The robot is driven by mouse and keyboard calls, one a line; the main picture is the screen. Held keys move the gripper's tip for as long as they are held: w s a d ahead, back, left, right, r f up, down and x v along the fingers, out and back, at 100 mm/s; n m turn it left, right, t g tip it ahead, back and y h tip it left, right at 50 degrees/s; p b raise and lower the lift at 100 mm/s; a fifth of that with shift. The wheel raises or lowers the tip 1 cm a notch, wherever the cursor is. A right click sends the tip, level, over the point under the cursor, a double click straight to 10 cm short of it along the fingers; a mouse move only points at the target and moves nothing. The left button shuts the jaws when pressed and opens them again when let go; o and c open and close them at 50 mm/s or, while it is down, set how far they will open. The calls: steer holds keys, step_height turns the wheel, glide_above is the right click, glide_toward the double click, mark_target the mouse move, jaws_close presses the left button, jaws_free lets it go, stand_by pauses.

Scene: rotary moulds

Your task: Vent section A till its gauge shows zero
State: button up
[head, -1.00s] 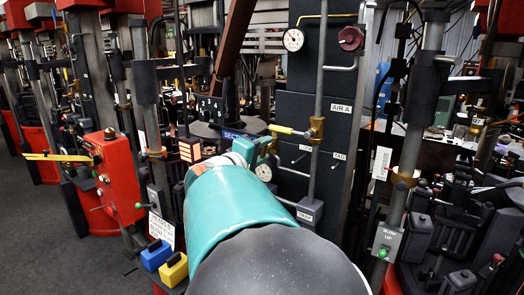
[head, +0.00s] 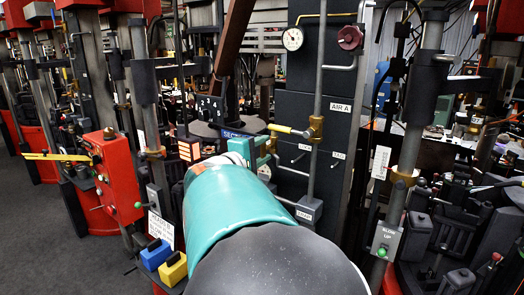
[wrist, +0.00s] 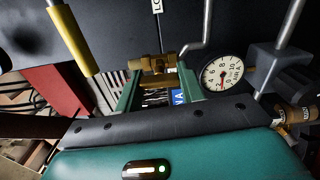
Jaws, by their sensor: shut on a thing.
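My gripper (wrist: 158,92) has its teal fingers closed around a small brass fitting (wrist: 155,66) on the dark panel. In the head view my gripper (head: 262,152) is partly hidden by my own arm. A white round gauge (wrist: 222,73) marked AIR is just right of the fingers in the wrist view; its red needle is too small to read surely. The AIR A label (head: 340,108) is on the panel beside a pipe. A yellow-handled lever (head: 288,130) meets a brass valve (head: 316,130) above my gripper; the handle also shows in the wrist view (wrist: 70,38).
Another gauge (head: 293,39) and a dark red handwheel (head: 350,38) are higher on the panel. A grey box (head: 309,209) is at the pipe's foot. A red control box (head: 117,178) stands left, with blue (head: 156,255) and yellow (head: 174,268) blocks below. Open floor is at far left.

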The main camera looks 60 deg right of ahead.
steer(key=o, duration=1)
steer(key=shift+c, duration=0.2)
steer(key=w+a, duration=0.2)
steer(key=a, duration=1.1)
steer(key=shift+a, duration=0.35)
steer(key=shift+w, duration=0.1)
steer(key=a+f+t+y, duration=0.2)
steer(key=a+f+y, duration=0.3)
steer(key=a, duration=0.6)
steer(key=a+f+t+y, duration=0.3)
steer(key=a+f+y, duration=0.3)
steer(key=a, duration=0.6)
steer(key=w+a+f+t+y, duration=0.1)
steer(key=a+f+t+y, duration=0.2)
steer(key=a+f+y, duration=0.3)
steer(key=a, duration=0.5)
steer(key=shift+a+n+y, duration=0.35)
steer(key=shift+n+y, duration=0.05)
